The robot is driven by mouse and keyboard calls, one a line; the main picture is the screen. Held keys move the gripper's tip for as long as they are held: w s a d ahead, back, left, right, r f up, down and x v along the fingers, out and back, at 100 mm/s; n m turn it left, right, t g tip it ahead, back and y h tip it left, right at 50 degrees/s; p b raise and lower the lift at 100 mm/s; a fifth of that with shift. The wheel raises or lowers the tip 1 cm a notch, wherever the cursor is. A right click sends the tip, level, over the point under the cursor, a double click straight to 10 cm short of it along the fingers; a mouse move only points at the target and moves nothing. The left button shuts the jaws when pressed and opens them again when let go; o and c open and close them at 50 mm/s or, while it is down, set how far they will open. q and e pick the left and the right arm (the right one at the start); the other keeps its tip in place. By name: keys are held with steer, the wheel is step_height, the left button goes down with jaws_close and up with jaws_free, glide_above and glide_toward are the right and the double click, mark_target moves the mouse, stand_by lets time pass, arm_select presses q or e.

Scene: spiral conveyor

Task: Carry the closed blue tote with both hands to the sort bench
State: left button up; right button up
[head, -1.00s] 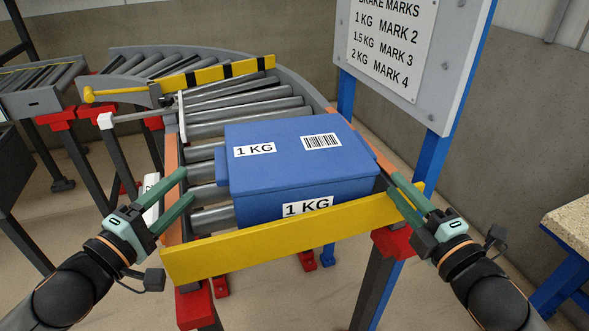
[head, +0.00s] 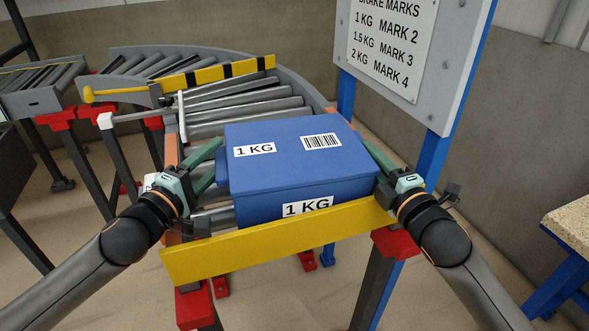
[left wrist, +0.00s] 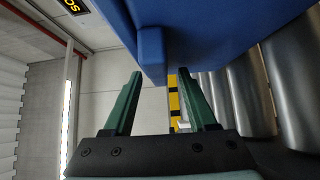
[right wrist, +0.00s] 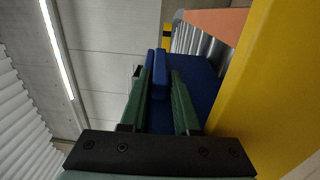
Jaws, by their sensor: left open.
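The closed blue tote (head: 290,165) with "1 KG" labels and a barcode sits on the conveyor rollers behind a yellow end plate. It also shows in the left wrist view (left wrist: 220,25) and the right wrist view (right wrist: 200,80). My left gripper (head: 215,165) is open at the tote's left side; in the left wrist view (left wrist: 161,72) the tote's side lug lies just beyond its fingertips. My right gripper (head: 370,160) is at the tote's right side; in the right wrist view (right wrist: 161,72) its fingers are on either side of a blue lug. Whether they press on it cannot be told.
A bench with a speckled top (head: 572,222) and blue legs stands at the right edge. The yellow end plate (head: 280,240) crosses the conveyor's near end. A brake marks sign (head: 400,50) stands behind right. A yellow-and-black striped bar (head: 215,73) crosses the conveyor behind the tote.

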arm_select(q)
steer(key=c, duration=0.5)
arm_select(e)
steer(key=c, duration=0.5)
arm_select(q)
jaws_close()
arm_select(e)
jaws_close()
arm_select(q)
steer(key=shift+r, duration=0.2)
arm_select(e)
steer(key=shift+r, duration=0.2)
